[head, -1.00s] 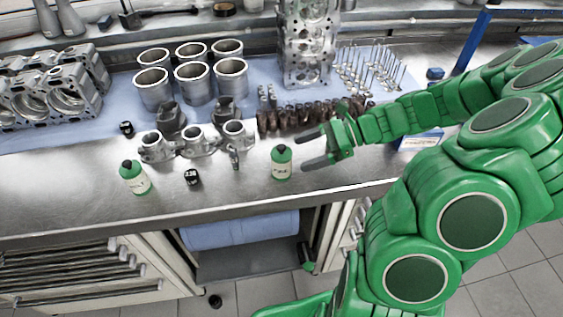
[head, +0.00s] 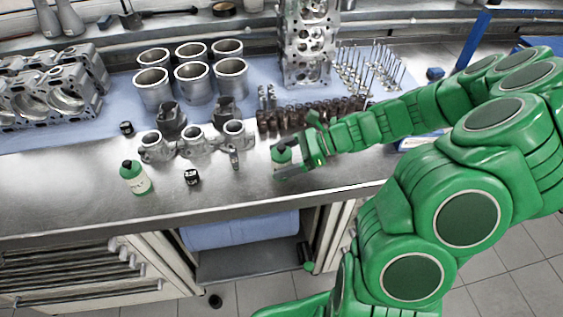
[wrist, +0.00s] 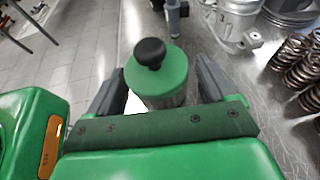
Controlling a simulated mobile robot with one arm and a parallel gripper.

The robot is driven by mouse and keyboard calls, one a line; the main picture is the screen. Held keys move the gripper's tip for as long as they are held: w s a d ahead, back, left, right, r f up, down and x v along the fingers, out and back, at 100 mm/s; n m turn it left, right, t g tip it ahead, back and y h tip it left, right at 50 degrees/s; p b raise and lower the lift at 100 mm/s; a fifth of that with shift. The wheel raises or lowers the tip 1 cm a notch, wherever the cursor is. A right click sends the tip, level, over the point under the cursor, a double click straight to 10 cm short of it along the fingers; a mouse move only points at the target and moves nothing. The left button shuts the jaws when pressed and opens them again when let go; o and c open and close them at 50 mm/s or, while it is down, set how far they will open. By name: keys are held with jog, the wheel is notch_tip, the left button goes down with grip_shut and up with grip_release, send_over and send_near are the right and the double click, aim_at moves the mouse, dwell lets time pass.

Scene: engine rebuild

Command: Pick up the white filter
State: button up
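I cannot make out a plain white filter in either view. A green bottle with a pale label (head: 280,155) stands on the metal bench top. In the wrist view the same bottle (wrist: 158,76), with its round black knob on top, is upright between my two fingers. My gripper (head: 287,160) is open around it, and in the wrist view my gripper (wrist: 157,85) shows a gap on the left of the bottle; on the right the finger is close to it. The bottle's lower part is hidden by my gripper.
Left of my gripper stand another green bottle (head: 135,178) and a small black labelled item (head: 192,177). Behind are metal housings (head: 193,140), brown springs (head: 300,115), and cylinder liners (head: 193,82). A white and blue box (head: 408,144) is partly behind my arm. The front bench edge is clear.

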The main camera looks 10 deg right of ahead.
jog(key=c, duration=1)
jog(key=shift+r, duration=0.1)
jog(key=shift+r, duration=0.6)
jog(key=s+r, duration=0.4)
jog(key=s+d+r, duration=0.1)
jog(key=s+r, duration=0.2)
jog(key=s, duration=0.2)
jog(key=s+r, duration=0.4)
jog(key=s, duration=0.1)
jog(key=shift+d+r, duration=0.2)
jog(key=shift+r, duration=0.1)
